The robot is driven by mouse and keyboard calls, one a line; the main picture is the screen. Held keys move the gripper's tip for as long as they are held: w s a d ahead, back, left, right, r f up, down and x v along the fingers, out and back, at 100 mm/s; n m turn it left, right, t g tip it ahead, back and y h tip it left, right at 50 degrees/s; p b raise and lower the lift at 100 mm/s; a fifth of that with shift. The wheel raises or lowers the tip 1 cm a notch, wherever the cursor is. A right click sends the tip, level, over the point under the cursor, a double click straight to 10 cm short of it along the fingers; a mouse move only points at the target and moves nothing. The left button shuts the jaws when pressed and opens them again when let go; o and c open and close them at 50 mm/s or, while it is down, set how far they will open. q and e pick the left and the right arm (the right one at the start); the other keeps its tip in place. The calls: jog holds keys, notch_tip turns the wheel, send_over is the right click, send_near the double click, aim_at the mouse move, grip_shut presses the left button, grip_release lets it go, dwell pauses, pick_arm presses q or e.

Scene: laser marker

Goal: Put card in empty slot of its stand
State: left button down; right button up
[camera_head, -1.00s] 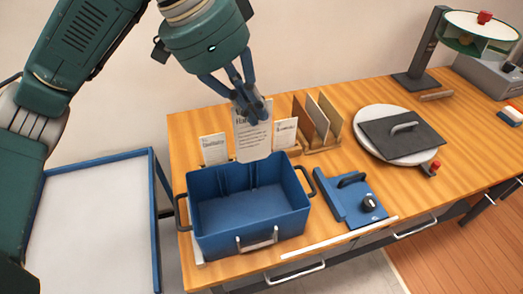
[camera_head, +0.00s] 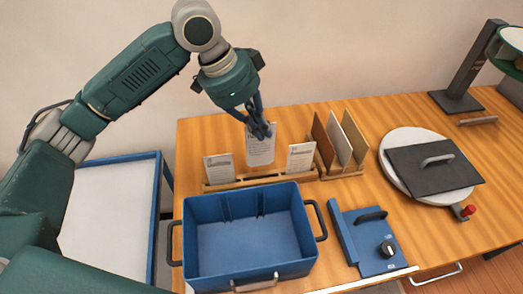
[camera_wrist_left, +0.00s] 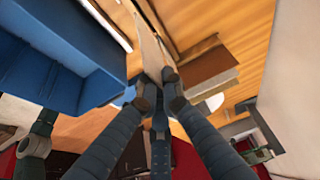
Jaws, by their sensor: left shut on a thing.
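My left gripper (camera_head: 261,131) is shut on the top of a white printed card (camera_head: 261,152), held upright. In the head view the card shows between and behind two other cards, a left one (camera_head: 219,169) and a right one (camera_head: 301,158). Both stand in a long low wooden stand (camera_head: 245,182); its middle part holds no card. The held card's lower edge shows a little above the stand, and I see no contact. In the left wrist view the fingers (camera_wrist_left: 159,88) pinch the card (camera_wrist_left: 150,48), seen nearly edge-on. My right gripper is not in view.
A blue open bin (camera_head: 250,232) stands just in front of the stand. A wooden holder (camera_head: 342,173) with brown and pale panels stands close to its right.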

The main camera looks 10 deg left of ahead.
aim_at(261, 153)
pick_arm(q)
notch_tip(261, 153, down, 8)
jog(key=shift+r+p, duration=0.1)
jog(key=shift+p, duration=0.35)
jog(key=shift+f, duration=0.3)
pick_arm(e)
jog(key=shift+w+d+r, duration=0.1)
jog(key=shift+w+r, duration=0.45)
pick_arm(q)
jog(key=shift+f, duration=0.15)
jog(key=c, duration=1.9)
grip_release()
jog(key=shift+c, duration=0.2)
